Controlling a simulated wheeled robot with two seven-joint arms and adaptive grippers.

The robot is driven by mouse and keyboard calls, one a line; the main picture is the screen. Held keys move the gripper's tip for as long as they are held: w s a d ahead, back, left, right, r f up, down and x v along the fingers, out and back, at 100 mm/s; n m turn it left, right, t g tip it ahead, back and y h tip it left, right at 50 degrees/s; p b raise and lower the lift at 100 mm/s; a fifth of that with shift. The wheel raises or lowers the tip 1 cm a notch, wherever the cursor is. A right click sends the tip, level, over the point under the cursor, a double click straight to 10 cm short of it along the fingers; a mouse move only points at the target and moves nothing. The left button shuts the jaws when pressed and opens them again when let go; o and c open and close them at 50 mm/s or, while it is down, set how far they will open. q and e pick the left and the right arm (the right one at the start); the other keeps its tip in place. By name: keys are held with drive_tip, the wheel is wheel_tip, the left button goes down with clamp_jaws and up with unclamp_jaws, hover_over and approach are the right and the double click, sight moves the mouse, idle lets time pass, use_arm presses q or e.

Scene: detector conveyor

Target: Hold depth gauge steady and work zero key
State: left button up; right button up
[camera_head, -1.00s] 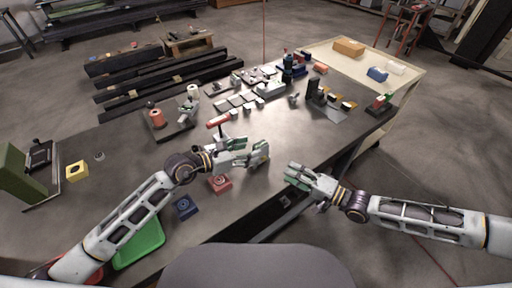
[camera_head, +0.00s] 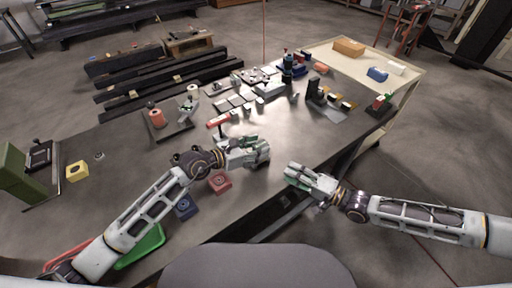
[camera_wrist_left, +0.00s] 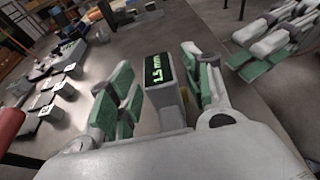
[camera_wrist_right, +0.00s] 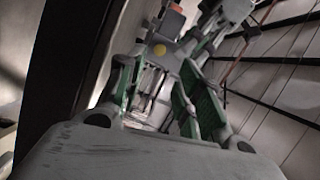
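The depth gauge (camera_wrist_left: 165,87) is a grey block with a dark display reading 1.5 mm in green. My left gripper also shows in the head view (camera_head: 258,150), over the table's near part. A round yellow key (camera_wrist_right: 160,50) shows on a grey body in the right wrist view; it looks like the zero key. My right gripper (camera_wrist_right: 158,85) is open and empty, its fingers pointing towards it. In the head view my right gripper (camera_head: 297,178) is apart from the left, near the table edge.
Red (camera_head: 219,183) and blue (camera_head: 185,207) blocks lie near my left forearm, with a green tray (camera_head: 150,243) nearer. A red-handled item (camera_head: 218,122) stands just behind my left gripper. Several small parts fill the table's back.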

use_arm(q)
clamp_jaws()
use_arm(e)
clamp_jaws()
idle(1.2)
